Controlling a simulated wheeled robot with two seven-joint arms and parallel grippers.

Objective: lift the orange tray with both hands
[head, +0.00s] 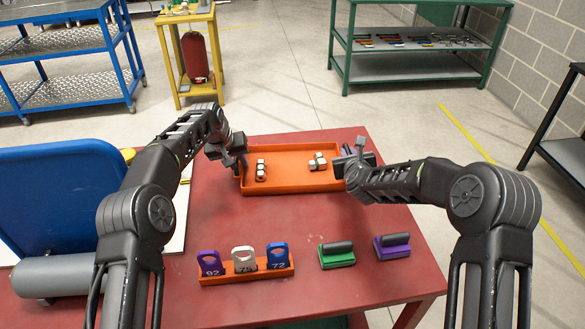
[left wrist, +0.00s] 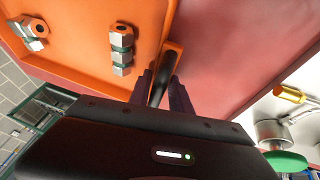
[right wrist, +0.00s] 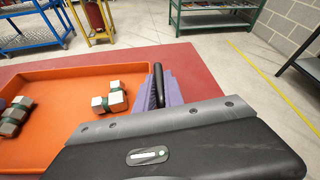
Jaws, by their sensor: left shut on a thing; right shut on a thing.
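The orange tray (head: 290,184) is at the far part of the red table and looks level. It holds several silver nut-like pieces with green bands, in a left group (head: 261,170) and a right group (head: 318,161). My left gripper (head: 240,158) is shut on the dark handle at the tray's left end, seen between the fingers in the left wrist view (left wrist: 164,84). My right gripper (head: 347,160) is shut on the black handle at the right end, seen in the right wrist view (right wrist: 158,86). I cannot tell whether the tray's underside touches the table.
On the red table (head: 225,215), an orange rack (head: 246,269) with numbered tags, a green block (head: 337,256) and a purple block (head: 392,247) stand nearer me. A blue panel (head: 55,195) and grey cylinder (head: 55,279) are at left. Shelving and a yellow stand (head: 189,50) are beyond.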

